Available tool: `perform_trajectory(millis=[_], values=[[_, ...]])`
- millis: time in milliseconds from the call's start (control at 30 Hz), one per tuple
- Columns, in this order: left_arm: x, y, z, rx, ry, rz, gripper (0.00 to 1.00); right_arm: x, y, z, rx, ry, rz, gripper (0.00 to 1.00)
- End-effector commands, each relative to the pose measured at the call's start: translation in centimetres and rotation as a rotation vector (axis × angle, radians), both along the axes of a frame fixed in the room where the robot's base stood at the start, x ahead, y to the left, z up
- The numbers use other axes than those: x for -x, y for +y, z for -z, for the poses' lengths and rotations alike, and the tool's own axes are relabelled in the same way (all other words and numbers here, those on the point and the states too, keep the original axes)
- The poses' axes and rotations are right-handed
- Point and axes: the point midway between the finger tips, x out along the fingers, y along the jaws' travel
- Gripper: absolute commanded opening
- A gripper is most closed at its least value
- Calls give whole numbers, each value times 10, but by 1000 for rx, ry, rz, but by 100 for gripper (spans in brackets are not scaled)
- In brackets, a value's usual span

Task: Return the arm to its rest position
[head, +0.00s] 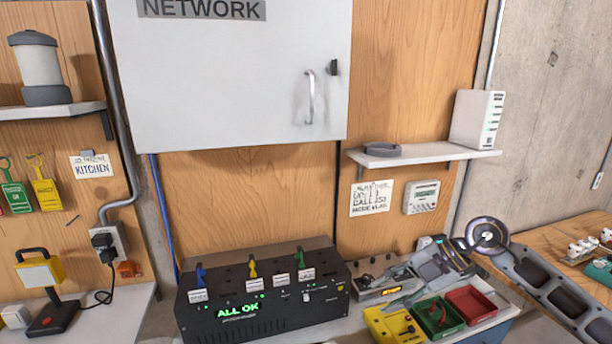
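My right arm (550,285) comes in from the right edge. Its gripper (396,287) points left over the right end of the bench, above a small grey device and behind the coloured bins. Its two fingers look spread apart, with nothing seen between them. My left gripper is not in view.
A black box (265,311) reading "ALL OK" stands left of the gripper. A shelf (425,153) and a white cabinet (235,75) are above. A wooden table (545,243) is at right.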

Motion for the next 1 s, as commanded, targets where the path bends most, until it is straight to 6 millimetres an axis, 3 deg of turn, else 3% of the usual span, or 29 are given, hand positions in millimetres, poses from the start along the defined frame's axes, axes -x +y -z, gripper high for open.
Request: perform_trajectory(millis=[200, 500, 733, 1000], values=[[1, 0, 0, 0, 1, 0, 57, 4, 53, -18, -247, -80, -39, 39], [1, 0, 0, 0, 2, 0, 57, 4, 100, -54, -569, -182, -5, 39], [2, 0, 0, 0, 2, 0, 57, -2, 114, -83, -792, -250, 88, 39], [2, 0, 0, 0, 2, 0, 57, -16, 109, -109, -1010, -312, 269, 39]])
